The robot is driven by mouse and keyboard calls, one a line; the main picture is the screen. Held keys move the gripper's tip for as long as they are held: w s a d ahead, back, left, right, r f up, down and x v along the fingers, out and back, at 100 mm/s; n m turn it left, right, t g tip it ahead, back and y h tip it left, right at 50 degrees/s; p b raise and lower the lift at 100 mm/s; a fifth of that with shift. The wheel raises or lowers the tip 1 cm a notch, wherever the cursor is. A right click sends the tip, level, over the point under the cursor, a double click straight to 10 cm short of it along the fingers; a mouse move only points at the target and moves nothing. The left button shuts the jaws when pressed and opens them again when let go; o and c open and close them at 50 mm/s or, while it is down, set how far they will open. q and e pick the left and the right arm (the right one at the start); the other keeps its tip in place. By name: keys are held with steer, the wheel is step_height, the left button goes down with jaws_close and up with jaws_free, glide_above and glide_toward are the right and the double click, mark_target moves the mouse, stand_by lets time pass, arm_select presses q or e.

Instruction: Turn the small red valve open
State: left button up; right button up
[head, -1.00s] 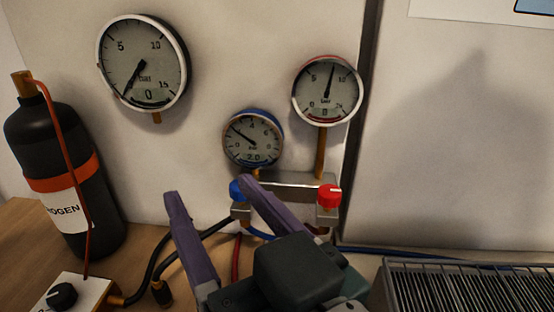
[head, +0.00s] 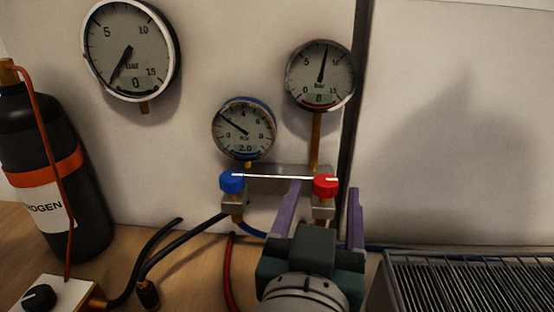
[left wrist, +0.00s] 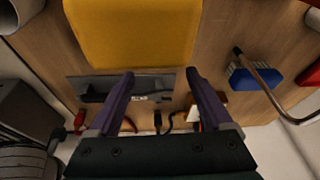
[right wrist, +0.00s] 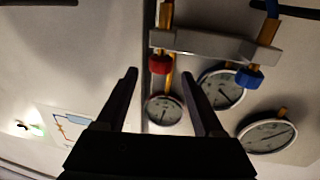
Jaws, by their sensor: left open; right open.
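The small red valve (head: 325,187) is a red knob on the right end of the grey metal manifold (head: 285,171), under the right gauge. A blue knob (head: 232,182) is on the manifold's left end. My right gripper (head: 325,192) is open, with one finger on each side of the red valve in the head view. In the right wrist view the red valve (right wrist: 160,64) shows between the open fingertips; whether they touch it I cannot tell. My left gripper (left wrist: 160,73) is open and empty in its wrist view, away from the valve; it is outside the head view.
A large gauge (head: 131,50), a blue-rimmed gauge (head: 244,131) and a right gauge (head: 320,76) are on the wall. A black cylinder (head: 85,150), hoses (head: 180,255) and a ribbed grey unit (head: 460,285) stand around. The left wrist view shows a yellow block (left wrist: 130,30).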

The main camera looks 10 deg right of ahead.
mark_target(325, 186)
steer(key=shift+x, duration=1.4)
jaws_close()
